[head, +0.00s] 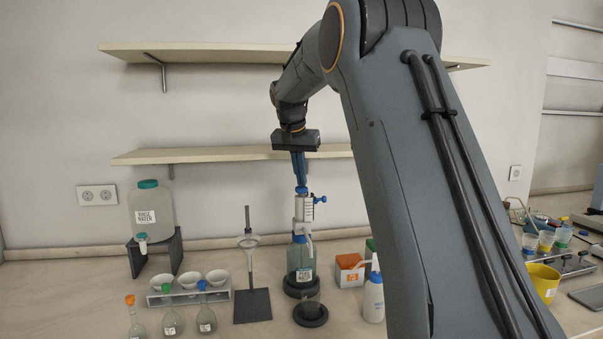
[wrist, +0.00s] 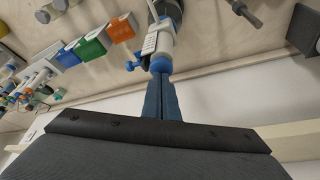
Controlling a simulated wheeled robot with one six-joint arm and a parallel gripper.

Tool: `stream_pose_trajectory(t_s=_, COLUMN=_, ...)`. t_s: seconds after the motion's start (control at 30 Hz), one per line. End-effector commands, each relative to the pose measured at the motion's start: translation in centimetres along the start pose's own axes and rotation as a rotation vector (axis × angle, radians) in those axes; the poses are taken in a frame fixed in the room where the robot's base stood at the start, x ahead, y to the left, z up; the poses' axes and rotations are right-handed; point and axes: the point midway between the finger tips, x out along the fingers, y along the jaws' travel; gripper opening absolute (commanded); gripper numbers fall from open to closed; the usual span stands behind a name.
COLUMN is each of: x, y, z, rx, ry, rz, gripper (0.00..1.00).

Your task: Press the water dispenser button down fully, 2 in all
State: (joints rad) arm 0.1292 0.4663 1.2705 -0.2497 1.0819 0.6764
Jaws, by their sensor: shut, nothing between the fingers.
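The water dispenser is a labelled bottle (head: 301,257) with a white and blue pump head (head: 304,209), upright on a dark round base. Its blue button (head: 301,190) is on top, and it also shows in the wrist view (wrist: 160,66). My gripper (head: 300,184) points down right over the button, with blue fingers closed together and empty. In the wrist view the fingertips (wrist: 160,78) meet the button's edge; I cannot tell whether they touch or press it.
A rinse water jug (head: 152,205) on a dark stand is at the left, with white bowls in a rack (head: 190,292) and flasks before it. A funnel stand (head: 252,305) is left of the dispenser. An orange box (head: 349,268) and wash bottle (head: 373,298) are right. Shelves (head: 230,155) run behind.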

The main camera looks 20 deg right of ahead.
Motion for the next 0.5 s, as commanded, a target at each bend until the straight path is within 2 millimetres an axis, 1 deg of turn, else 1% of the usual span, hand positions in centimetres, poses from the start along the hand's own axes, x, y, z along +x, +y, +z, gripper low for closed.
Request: stream_pose_trajectory(t_s=0.5, x=-1.8, y=0.0, z=-0.7, rx=0.000, ry=0.000, rz=0.000, gripper=0.00)
